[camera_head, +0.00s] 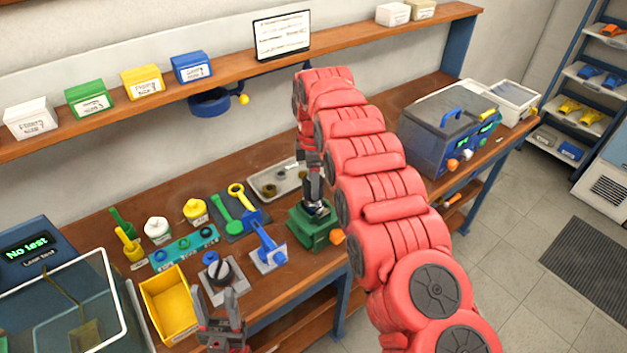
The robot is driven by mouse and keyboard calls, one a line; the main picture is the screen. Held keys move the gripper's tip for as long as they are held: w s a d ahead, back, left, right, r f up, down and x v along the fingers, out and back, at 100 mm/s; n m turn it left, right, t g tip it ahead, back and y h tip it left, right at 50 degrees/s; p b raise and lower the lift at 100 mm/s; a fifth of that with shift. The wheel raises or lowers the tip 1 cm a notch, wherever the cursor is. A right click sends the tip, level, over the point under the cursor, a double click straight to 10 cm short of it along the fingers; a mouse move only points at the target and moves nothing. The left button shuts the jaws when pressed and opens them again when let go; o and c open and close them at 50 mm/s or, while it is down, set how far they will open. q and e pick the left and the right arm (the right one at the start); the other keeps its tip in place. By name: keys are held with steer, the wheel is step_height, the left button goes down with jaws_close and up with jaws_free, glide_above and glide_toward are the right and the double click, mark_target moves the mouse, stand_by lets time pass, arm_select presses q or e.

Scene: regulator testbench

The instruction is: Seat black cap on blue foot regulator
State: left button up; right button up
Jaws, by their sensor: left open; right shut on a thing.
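My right gripper (316,199) points down over a green fixture (313,236) with an orange knob. It is shut on a small part at the top of this fixture; grey and dark shapes show there, but the fingers hide which part it is. I cannot tell whether a black cap is there or how it sits. My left gripper (217,308) is open and empty at the bottom, in front of a black round-topped piece (219,269) on a grey plate. A blue-handled tool (267,242) stands on another grey plate, left of the fixture.
A yellow bin (168,301) stands left of my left gripper. A teal rack (182,249), yellow, white and green containers, and a metal tray (267,184) crowd the bench behind. A leak tester (62,300) is at left. A blue-grey machine (445,130) stands right of my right arm.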

steer(key=shift+f+b, duration=0.5)
steer(key=shift+f, duration=0.15)
stand_by(0.4)
steer(key=o, duration=1.5)
steer(key=shift+r+p, duration=0.35)
steer(key=shift+r, duration=1.25)
steer(key=shift+r+p, duration=0.6)
steer(key=shift+r, duration=0.5)
steer(key=shift+r+p, duration=1.15)
steer(key=shift+r, duration=0.15)
